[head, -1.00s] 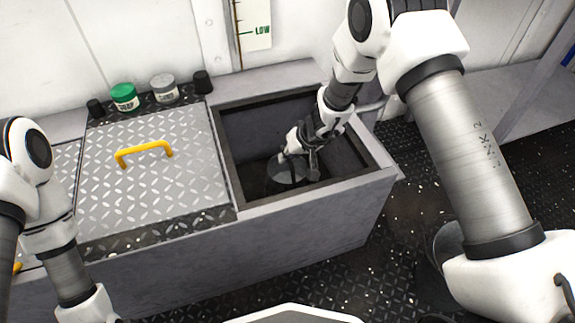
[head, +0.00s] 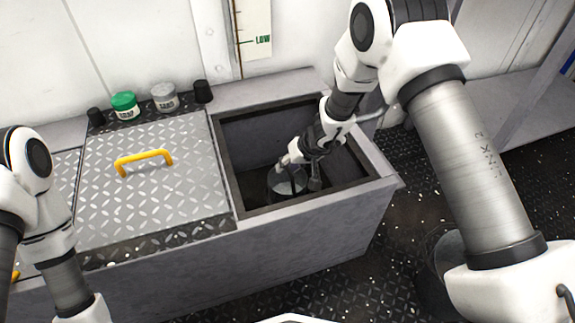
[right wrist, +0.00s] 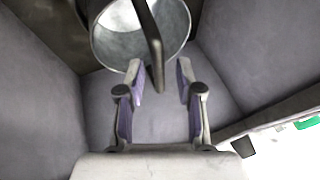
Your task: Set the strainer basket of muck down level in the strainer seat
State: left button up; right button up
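The strainer basket (head: 288,182), a grey metal cylinder with a dark bar handle, is down inside the open well. It also shows at the top of the right wrist view (right wrist: 112,42), where its inside looks pale grey and I cannot make out muck. My right gripper (head: 298,160) reaches into the well over the basket. In the right wrist view my right gripper (right wrist: 160,78) is open, its fingers on either side of the handle (right wrist: 153,45) with gaps visible. The strainer seat is not clearly visible, and I cannot tell whether the basket rests in it. My left gripper is out of view.
The well's dark rim (head: 232,170) surrounds my right arm closely. A tread-plate lid (head: 150,205) with a yellow handle (head: 145,160) lies left of it. A green-lidded jar (head: 124,106) and a grey jar (head: 164,97) stand behind the lid. A gauge (head: 257,30) is on the wall.

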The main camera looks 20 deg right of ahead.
jog(key=p+v, duration=0.2)
jog(key=v, duration=0.9)
jog(key=shift+p, duration=0.3)
jog(key=shift+r, duration=0.1)
